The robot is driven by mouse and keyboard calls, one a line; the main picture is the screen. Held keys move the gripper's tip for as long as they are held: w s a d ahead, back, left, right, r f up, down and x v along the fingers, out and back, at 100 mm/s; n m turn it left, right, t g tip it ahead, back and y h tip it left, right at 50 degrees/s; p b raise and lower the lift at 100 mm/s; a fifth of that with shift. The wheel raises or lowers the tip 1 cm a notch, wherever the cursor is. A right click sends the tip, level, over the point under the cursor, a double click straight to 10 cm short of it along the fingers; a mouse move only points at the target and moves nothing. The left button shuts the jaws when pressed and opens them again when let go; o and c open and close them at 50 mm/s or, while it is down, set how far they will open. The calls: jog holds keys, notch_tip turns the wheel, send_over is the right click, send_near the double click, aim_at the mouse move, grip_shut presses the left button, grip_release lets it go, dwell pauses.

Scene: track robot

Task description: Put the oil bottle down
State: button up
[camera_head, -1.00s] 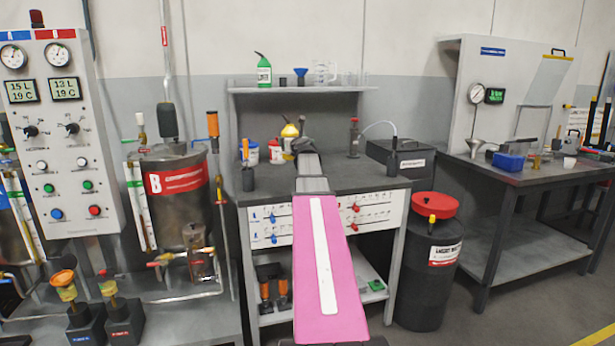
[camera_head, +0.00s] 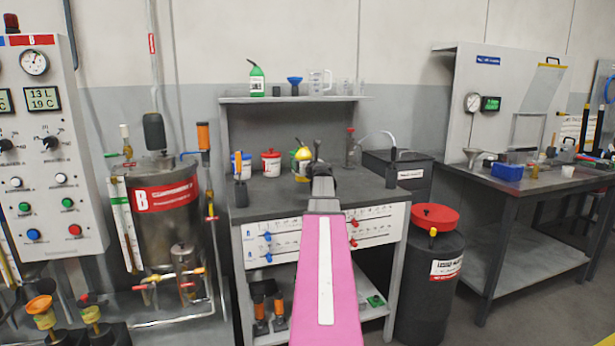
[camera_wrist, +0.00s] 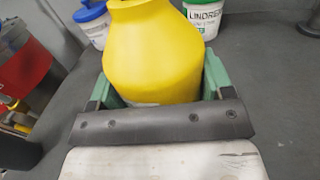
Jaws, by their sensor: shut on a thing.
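The yellow oil bottle (camera_wrist: 155,55) fills the middle of the wrist view, upright between the green fingers of my gripper (camera_wrist: 160,82). The fingers are shut on it. Its top runs out of the picture, and its base is hidden behind my gripper. In the head view the yellow bottle (camera_head: 303,155) shows partly behind my dark gripper (camera_head: 318,168), over the rear part of the grey workbench (camera_head: 270,205). I cannot tell whether its base touches the bench top.
A white tub with a blue lid (camera_head: 241,164) and one with a red lid (camera_head: 271,163) stand left of the bottle. A white tub with a green label (camera_wrist: 210,18) is close behind it. A red-capped bottle (camera_head: 350,150) stands to the right.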

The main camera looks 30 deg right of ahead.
jog(key=shift+s+d+f, duration=0.3)
jog(key=shift+d+f, duration=0.2)
jog(key=shift+d, duration=0.25)
jog(key=shift+f, duration=2)
jog(key=o, duration=1.2)
jog(key=shift+f, duration=0.1)
jog(key=shift+s, duration=0.3)
jog(key=s, duration=0.3)
jog(key=s+a, duration=0.1)
jog(key=s, duration=0.7)
jog(key=shift+s+a, duration=0.15)
jog(key=shift+s, duration=0.1)
